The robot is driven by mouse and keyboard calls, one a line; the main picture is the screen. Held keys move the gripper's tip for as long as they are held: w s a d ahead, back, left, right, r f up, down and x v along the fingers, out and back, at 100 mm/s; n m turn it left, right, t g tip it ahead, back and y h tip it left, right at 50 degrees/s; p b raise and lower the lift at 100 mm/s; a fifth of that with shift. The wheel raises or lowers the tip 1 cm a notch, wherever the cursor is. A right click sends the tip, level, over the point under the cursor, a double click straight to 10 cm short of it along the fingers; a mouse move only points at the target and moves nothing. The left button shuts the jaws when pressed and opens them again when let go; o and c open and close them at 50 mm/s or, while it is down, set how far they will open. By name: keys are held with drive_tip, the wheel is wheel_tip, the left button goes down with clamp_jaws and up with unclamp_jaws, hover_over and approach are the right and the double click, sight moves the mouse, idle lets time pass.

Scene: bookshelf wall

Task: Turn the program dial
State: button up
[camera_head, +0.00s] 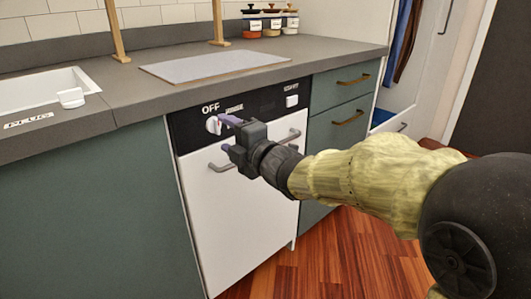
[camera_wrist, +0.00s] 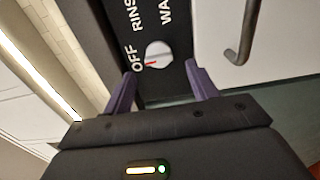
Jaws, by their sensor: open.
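The program dial (camera_head: 213,125) is a round white knob on the black control panel of the white dishwasher (camera_head: 238,205). In the wrist view the dial (camera_wrist: 158,52) has a red mark on its edge, on the side towards the word OFF. The words RINSE and a cut-off WA stand further round it. My gripper (camera_head: 225,133) is in front of the panel, just right of the dial in the head view. In the wrist view its two purple fingers (camera_wrist: 160,70) are apart, with the dial ahead between and beyond their tips. It holds nothing, and I see no contact.
A bar handle (camera_head: 225,163) crosses the dishwasher door just below the panel; part of it also shows in the wrist view (camera_wrist: 242,40). A white button (camera_head: 292,101) is on the panel's right. The counter (camera_head: 120,88) overhangs above. Drawers (camera_head: 340,100) stand right.

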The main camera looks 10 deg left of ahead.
drive_tip(key=p+v, duration=0.3)
drive_tip(key=v, duration=1)
drive_tip(key=shift+s+d, duration=0.15)
drive_tip(key=shift+s, duration=0.05)
drive_tip(key=shift+w, duration=0.1)
